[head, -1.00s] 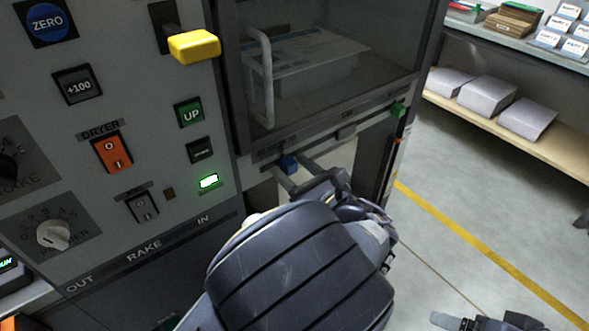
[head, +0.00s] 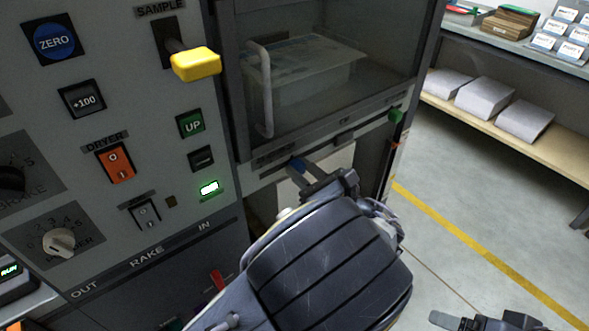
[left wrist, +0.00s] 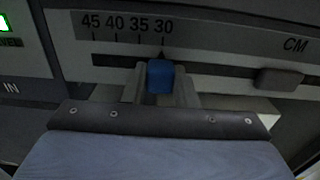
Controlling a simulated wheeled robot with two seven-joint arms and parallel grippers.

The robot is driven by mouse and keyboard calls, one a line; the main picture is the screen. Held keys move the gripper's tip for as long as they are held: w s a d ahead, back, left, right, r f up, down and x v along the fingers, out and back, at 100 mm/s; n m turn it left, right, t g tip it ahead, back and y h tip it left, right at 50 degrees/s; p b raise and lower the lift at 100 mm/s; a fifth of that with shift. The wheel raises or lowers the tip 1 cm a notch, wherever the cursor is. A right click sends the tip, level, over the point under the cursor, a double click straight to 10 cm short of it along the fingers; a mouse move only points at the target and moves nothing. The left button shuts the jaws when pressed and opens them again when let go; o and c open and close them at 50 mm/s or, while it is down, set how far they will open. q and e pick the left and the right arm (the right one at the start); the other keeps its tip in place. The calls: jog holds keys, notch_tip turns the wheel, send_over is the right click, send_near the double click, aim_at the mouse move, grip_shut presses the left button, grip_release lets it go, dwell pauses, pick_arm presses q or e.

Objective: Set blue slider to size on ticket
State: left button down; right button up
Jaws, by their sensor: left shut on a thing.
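The blue slider (head: 297,165) sits in a horizontal slot under the cabinet window. In the left wrist view the blue slider (left wrist: 160,77) stands under the 30 mark of a scale (left wrist: 128,25) reading 45, 40, 35, 30 from left to right, with CM at the far right. My left gripper (head: 303,172) is shut on the slider, with a finger on each side in the left wrist view (left wrist: 160,88). My right gripper (head: 470,321) is partly in view at the bottom edge, away from the panel; its jaw opening is unclear. I cannot make out a ticket.
A grey slider knob (left wrist: 280,79) is to the right on the same slot. A green knob (head: 396,115) is at the cabinet's right edge. A yellow lever (head: 195,64) and several buttons are on the left panel. Shelves (head: 500,126) with paper stacks stand right, beyond open floor.

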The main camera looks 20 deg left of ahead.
pick_arm(q)
jog(key=shift+w+d, duration=0.1)
jog(key=shift+d, duration=0.05)
jog(key=c, duration=1.6)
grip_release()
jog(key=o, duration=0.4)
jog(key=shift+w+d, duration=0.1)
jog(key=shift+o, duration=0.2)
jog(key=v, duration=0.7)
jog(key=shift+s+d, duration=0.25)
jog(key=shift+s, duration=0.1)
